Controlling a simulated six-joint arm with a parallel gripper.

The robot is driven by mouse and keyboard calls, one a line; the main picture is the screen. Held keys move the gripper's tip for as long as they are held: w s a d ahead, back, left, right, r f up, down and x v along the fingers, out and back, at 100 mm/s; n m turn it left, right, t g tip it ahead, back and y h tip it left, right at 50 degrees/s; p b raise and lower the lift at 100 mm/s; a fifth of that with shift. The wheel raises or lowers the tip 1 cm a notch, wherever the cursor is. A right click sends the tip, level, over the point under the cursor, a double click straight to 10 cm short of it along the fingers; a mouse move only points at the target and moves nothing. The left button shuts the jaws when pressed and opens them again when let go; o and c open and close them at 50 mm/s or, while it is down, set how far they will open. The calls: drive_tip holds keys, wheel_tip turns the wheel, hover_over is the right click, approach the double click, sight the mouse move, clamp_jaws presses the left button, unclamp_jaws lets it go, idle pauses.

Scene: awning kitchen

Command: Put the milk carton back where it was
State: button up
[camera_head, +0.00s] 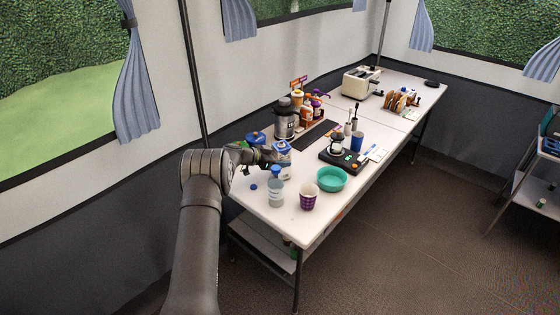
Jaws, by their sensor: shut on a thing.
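The milk carton (282,147), white and blue, stands out at the near left end of the white table (250,206). My gripper (270,157) reaches in from the left and is shut on the carton's side. The carton looks about upright. Its lower part is partly hidden, and I cannot tell whether it touches the table.
A purple patterned cup (308,197), a teal bowl (331,179) and a black scale with a glass vessel (343,158) lie to the right. A grinder-like appliance (286,122) stands behind. A small blue cap (253,187) lies near the left edge. A toaster (361,83) is far back.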

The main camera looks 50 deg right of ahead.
drive_tip(key=shift+f, duration=0.3)
drive_tip(key=shift+f, duration=0.2)
drive_tip(key=o, duration=1)
drive_tip(key=shift+o, duration=0.2)
drive_tip(key=shift+r, duration=0.25)
drive_tip(key=v, duration=1.2)
